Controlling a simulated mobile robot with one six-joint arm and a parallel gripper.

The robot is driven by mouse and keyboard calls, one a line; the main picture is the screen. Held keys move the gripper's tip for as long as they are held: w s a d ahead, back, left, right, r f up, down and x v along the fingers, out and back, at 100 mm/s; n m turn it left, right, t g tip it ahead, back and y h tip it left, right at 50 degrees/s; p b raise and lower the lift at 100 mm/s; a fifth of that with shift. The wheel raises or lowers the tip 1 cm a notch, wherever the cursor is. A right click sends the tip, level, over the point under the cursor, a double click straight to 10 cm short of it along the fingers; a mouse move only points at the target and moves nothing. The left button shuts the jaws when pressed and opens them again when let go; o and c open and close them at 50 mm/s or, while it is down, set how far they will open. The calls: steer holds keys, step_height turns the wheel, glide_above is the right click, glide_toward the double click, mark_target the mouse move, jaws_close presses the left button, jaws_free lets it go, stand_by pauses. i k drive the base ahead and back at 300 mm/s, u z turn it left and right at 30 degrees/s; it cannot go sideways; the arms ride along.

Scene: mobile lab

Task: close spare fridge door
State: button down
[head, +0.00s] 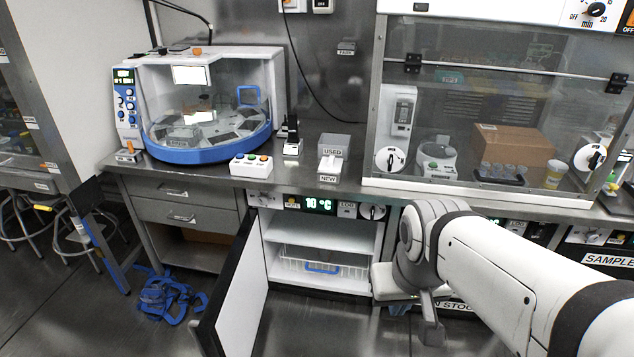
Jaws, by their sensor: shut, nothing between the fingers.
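The fridge under the counter stands open, and its white interior (325,236) shows a shelf and a clear bin with a blue handle. Its door (238,292), white inside with a dark edge, is hinged at the left and swung out toward me. A lit display reading 10 °C (318,205) sits above the opening. My gripper (430,334) points down to the right of the opening, well apart from the door. It is shut and empty. My arm hides most of the unit right of the fridge.
A blue strap bundle (168,298) lies on the floor left of the door. Drawers (170,212) stand left of the fridge. A glass-fronted hood (490,110) and a blue-and-white machine (208,105) stand on the counter. Floor between the door and my gripper looks clear.

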mark_target(229, 325)
steer(key=i, duration=1)
steer(key=u, duration=0.05)
